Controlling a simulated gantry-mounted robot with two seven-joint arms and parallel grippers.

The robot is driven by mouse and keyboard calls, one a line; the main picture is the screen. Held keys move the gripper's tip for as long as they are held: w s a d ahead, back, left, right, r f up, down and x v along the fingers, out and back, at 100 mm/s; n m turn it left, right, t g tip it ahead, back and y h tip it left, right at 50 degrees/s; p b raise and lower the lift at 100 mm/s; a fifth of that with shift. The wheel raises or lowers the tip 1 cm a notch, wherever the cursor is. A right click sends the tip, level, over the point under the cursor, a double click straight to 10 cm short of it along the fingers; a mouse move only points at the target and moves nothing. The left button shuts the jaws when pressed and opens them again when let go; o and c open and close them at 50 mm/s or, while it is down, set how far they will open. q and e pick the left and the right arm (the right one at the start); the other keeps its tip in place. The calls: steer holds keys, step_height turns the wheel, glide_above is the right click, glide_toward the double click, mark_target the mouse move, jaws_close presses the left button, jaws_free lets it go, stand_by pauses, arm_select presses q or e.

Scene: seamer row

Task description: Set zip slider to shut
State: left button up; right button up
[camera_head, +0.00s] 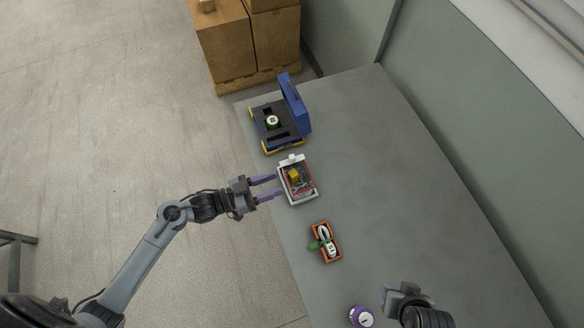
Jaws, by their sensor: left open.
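A small pale tray-like thing (314,199) lies near the table's left edge, with red and clear contents and a yellow block (294,175) on it. A white piece (291,160) sits along its far edge; the zip slider is too small to make out for certain. My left gripper (266,187) is open, with its two purple fingers pointing right at the tray's left side. Nothing shows between the fingers, and I cannot tell whether they touch the tray. My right gripper (391,300) is at the bottom, far from the tray, with its fingers not clearly visible.
A blue case with a raised lid (294,103) stands farther back. An orange tray with a white and green tool (325,242) lies nearer. A purple round thing (361,316) is beside my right gripper. The grey table (400,180) is clear to the right. Boxes (245,40) stand behind.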

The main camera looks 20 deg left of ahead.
arm_select(q)
steer(key=w+a+f+b, duration=0.3)
steer(key=a+f+b, duration=0.15)
steer(key=f, duration=0.25)
arm_select(e)
step_height(320, 180, down, 12)
steer(key=b, duration=0.4)
steer(key=shift+a+b, duration=0.1)
steer(key=shift+b, duration=0.25)
steer(key=shift+f+b, duration=0.2)
steer(key=shift+b, duration=0.1)
arm_select(q)
steer(key=m, duration=0.2)
glide_toward(292, 157)
arm_select(e)
steer(key=shift+f, duration=0.15)
arm_select(q)
steer(key=shift+h, duration=0.3)
steer(key=x, duration=1)
steer(key=shift+w+a+f+b, duration=0.1)
steer(key=shift+w+f+b, duration=0.1)
steer(key=shift+f+b, duration=0.15)
arm_select(e)
steer(key=shift+f, duration=0.15)
arm_select(q)
steer(key=shift+c, duration=0.3)
jaws_close()
